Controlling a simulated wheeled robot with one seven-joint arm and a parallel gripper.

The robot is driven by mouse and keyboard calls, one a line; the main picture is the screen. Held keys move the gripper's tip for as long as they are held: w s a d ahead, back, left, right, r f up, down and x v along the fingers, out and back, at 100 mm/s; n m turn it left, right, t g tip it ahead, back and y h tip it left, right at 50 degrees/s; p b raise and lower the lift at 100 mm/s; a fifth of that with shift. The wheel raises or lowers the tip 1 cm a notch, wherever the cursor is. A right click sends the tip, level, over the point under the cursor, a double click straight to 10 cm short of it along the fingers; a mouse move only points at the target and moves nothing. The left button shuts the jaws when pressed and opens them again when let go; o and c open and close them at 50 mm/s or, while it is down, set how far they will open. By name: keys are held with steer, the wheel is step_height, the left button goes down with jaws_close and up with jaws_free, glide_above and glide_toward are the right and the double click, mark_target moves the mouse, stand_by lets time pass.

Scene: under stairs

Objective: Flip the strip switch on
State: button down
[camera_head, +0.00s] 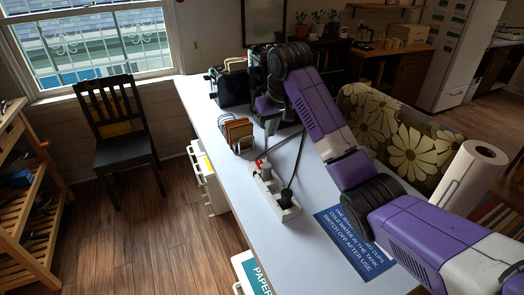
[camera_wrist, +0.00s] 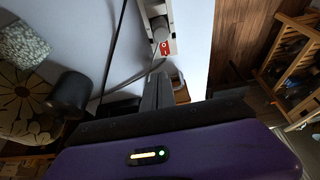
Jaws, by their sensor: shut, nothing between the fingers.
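The white power strip (camera_head: 266,186) lies on the pale counter, with plugs and dark cords in it. Its red switch (camera_head: 259,163) is at the far end. In the wrist view, the strip (camera_wrist: 172,12) shows at the top, and the red switch (camera_wrist: 164,46) is at its near end, beside a grey plug (camera_wrist: 159,28). I cannot tell which way the switch is tipped. My gripper (camera_head: 268,138) points down just beyond the switch end. Its fingers (camera_wrist: 158,77) are shut and empty, and look apart from the switch.
A rack of toast (camera_head: 237,133) stands left of my gripper, with a dark toaster (camera_head: 230,88) behind it. Cords run close to my fingers. A blue sign (camera_head: 355,243) lies at the front right, and a paper roll (camera_head: 468,178) stands right. The counter left of the strip is clear.

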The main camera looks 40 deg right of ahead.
mark_target(259, 162)
steer(key=w+a+b, duration=0.1)
steer(key=b, duration=0.8)
steer(key=shift+w+a+r, duration=0.1)
steer(key=shift+r, duration=0.1)
steer(key=shift+f, duration=0.1)
steer(key=x, duration=1.3)
steer(key=shift+s+a+f, duration=0.15)
steer(key=shift+s+f, duration=0.1)
steer(key=shift+f, duration=0.3)
